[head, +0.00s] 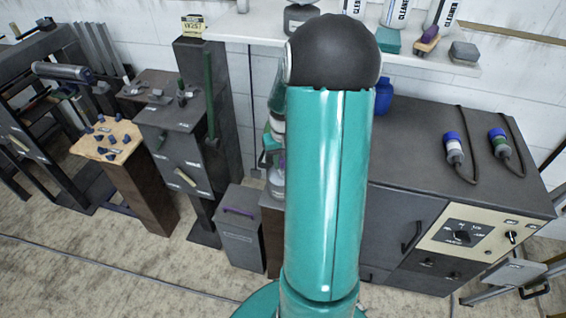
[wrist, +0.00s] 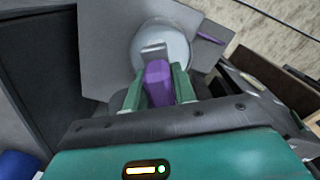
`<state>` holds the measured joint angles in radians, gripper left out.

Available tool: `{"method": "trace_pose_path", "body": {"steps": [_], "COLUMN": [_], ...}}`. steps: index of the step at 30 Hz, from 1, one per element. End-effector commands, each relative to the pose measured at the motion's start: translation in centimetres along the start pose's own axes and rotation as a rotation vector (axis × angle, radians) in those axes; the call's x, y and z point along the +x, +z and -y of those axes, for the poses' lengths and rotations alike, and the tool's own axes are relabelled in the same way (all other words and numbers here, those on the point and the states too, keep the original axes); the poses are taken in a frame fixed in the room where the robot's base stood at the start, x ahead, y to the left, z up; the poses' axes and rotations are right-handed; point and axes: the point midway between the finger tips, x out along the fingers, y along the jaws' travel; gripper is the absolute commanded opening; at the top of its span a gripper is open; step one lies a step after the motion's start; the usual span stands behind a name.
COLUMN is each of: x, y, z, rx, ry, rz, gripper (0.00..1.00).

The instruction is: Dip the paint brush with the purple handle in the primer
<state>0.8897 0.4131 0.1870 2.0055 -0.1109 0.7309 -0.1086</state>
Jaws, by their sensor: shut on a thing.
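In the wrist view my gripper (wrist: 159,76) is shut on the purple handle (wrist: 157,88) of the paint brush, with a green finger on each side. The brush's grey metal end (wrist: 153,49) points away from the camera, over a round, pale grey container (wrist: 178,41) that may hold the primer. I cannot tell whether the brush tip touches the contents. In the head view my teal arm hides most of the gripper. A sliver of purple shows beside the arm, above part of a pale round container (head: 277,183).
A dark cabinet (head: 400,150) with two corded tools stands right of my arm. A grey bin (head: 240,235) with a purple handle stands to the left below. A wall shelf (head: 240,27) with bottles runs behind. Dark workstands and a wooden-topped stand (head: 120,150) are at the left.

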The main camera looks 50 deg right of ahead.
Motion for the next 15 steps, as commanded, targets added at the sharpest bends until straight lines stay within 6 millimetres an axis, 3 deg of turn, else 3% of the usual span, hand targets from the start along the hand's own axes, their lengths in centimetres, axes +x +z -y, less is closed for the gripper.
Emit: {"method": "trace_pose_path", "body": {"steps": [15], "x": [-3.8], "y": [-0.1], "z": [0.0], "rx": [0.000], "ry": [0.001], "rz": [-0.003], "gripper": [0.09]}}
